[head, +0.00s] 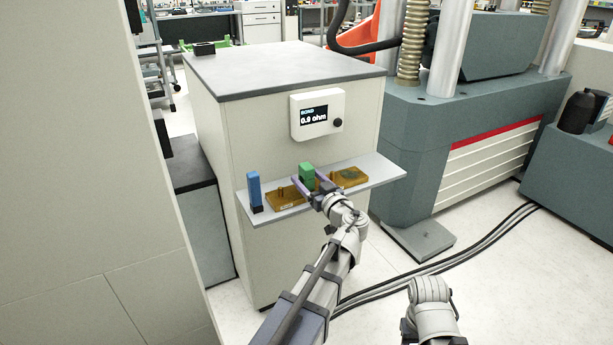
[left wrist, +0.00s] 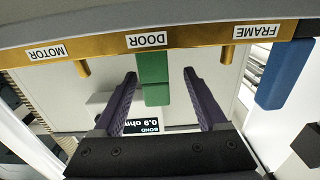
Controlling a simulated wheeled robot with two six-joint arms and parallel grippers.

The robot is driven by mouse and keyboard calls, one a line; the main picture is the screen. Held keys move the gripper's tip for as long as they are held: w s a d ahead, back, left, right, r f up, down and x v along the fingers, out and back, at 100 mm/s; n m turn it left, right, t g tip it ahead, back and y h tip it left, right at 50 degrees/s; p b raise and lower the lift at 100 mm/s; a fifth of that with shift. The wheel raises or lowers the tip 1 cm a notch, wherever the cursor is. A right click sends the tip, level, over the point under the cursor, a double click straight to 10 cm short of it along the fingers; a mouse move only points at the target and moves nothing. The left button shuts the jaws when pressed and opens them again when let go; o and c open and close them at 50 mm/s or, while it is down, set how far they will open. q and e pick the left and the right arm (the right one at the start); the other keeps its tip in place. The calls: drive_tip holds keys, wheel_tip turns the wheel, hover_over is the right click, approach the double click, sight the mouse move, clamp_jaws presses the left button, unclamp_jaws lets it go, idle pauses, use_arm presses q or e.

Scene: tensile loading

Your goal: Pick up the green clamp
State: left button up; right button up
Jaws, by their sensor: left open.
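The green clamp (head: 307,174) stands on the brass bar (head: 284,198) on the grey shelf. In the left wrist view the green clamp (left wrist: 153,75) is at the part of the bar labelled DOOR. My left gripper (head: 314,187) is at the clamp. In the left wrist view its two open fingers (left wrist: 159,88) reach either side of the clamp's lower part in the picture, with gaps on both sides. The blue clamp (head: 254,190) stands at the shelf's left end; it also shows in the left wrist view (left wrist: 285,75). My right gripper is not visible.
The shelf (head: 378,170) juts from a pale cabinet (head: 245,150). A meter (head: 318,114) reading 0.9 ohm is mounted above it. The brass bar carries MOTOR, DOOR and FRAME labels with pegs. A large grey machine (head: 420,150) stands to the right, with cables on the floor.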

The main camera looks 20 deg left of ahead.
sight(302, 169)
use_arm(q)
drive_tip(key=shift+w+d+x, duration=0.1)
drive_tip(key=shift+w+x, duration=0.05)
drive_tip(key=shift+x, duration=1.15)
drive_tip(key=shift+w+d+x, duration=0.1)
drive_tip(key=shift+x, duration=1.25)
drive_tip(key=shift+r, duration=0.1)
clamp_jaws()
